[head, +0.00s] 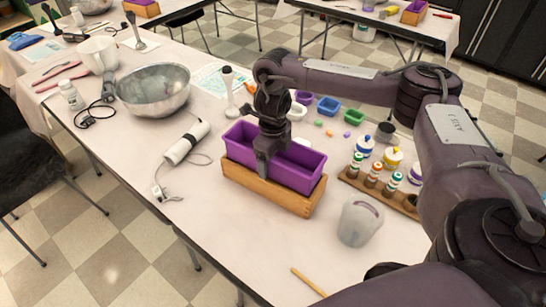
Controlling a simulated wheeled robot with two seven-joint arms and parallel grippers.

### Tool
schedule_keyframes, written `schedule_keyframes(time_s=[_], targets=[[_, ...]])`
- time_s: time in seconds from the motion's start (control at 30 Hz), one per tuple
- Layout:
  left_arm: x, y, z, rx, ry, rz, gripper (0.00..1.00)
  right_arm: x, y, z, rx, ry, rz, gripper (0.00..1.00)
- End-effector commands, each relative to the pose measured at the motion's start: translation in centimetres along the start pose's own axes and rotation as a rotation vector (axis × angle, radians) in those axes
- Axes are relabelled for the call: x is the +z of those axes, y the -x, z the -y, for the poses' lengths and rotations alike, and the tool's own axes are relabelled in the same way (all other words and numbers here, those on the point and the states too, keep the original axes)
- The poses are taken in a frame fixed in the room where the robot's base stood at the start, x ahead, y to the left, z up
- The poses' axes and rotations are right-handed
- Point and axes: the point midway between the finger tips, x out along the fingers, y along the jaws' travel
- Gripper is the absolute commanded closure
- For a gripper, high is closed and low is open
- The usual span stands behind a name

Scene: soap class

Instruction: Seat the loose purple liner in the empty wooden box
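The purple liner (300,176) is at the wooden box (270,192), upright and lined up with it. Its lower part is hidden behind the box's near wall, and its upper walls stand well above the box rim. I cannot tell whether it rests on the box floor. My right gripper (264,166) points down at the middle of the liner's near long wall, with a finger in front of that wall. The other finger is hidden, so I cannot tell whether it grips the wall. My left gripper is not in view.
A clear cup (360,222) and a wooden bottle rack (378,193) stand close on the right. The table front left of the box is clear.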

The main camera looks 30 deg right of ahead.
Motion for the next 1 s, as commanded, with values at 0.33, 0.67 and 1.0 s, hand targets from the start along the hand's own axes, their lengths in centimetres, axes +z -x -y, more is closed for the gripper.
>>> schedule_keyframes(time_s=[0.33,0.67,1.0], targets=[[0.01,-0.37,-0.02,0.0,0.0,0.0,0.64,0.03,-0.58,-0.02,0.0,0.0,0.001,0.42],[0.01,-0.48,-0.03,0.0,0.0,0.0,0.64,0.04,-0.79,-0.02,0.0,0.0,0.001,0.0],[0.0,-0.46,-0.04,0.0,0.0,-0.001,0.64,0.0,-0.8,-0.01,0.0,0.0,0.0,0.0]])
